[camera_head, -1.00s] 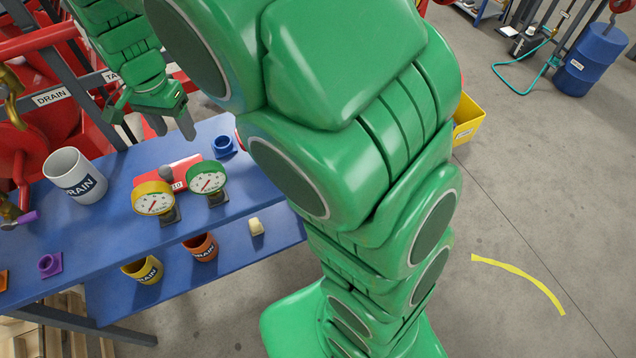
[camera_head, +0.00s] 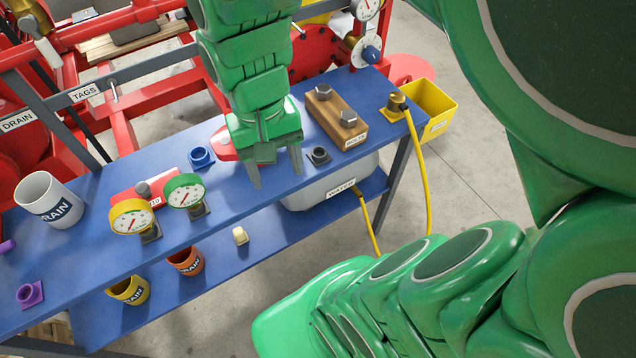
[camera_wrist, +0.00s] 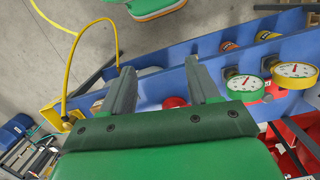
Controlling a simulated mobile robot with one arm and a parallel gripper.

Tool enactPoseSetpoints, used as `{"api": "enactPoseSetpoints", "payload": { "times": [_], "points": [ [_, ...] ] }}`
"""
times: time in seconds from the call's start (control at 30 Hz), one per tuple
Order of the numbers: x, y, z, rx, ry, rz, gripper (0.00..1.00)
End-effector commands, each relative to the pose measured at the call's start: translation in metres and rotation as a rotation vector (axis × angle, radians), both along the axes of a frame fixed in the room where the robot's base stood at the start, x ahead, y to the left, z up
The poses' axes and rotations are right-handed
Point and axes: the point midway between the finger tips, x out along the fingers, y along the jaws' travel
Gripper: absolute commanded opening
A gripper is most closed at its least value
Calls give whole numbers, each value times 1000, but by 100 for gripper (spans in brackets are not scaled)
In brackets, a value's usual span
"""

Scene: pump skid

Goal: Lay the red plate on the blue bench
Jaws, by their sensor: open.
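The blue bench (camera_head: 86,240) runs diagonally across the head view. A flat red piece (camera_head: 122,197) with a grey knob and a partly hidden label lies on it behind the two gauges. Another rounded red thing (camera_head: 222,143) shows on the bench, partly hidden behind my gripper; I cannot tell which one is the red plate. My gripper (camera_head: 277,175) is open and empty, pointing down over the middle of the bench. In the wrist view its fingers (camera_wrist: 160,72) are apart, with a red patch (camera_wrist: 174,102) showing between them.
Yellow (camera_head: 130,217) and green (camera_head: 185,192) gauges stand left of my gripper. A blue socket (camera_head: 201,157), a dark socket (camera_head: 319,156) and a wooden block with bolts (camera_head: 337,117) are nearby. A white mug (camera_head: 48,199) stands left. A yellow hose (camera_head: 419,165) hangs at the right end.

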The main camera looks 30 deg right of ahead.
Motion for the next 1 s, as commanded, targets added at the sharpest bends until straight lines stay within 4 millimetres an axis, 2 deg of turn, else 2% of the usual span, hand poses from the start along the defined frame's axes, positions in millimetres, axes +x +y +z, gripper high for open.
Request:
{"api": "enactPoseSetpoints", "payload": {
  "times": [0.03, 0.2, 0.33, 0.5, 1.0],
  "points": [
    [-12, -6, 3, 0, -12, 18, 61],
    [-47, -17, 1, 12, -2, 96, 61],
    [-63, -21, -1, 19, 6, 136, 61],
    [-70, -23, -2, 22, 8, 152, 61],
    [-69, -22, -2, 22, 10, 152, 61]
  ]
}}
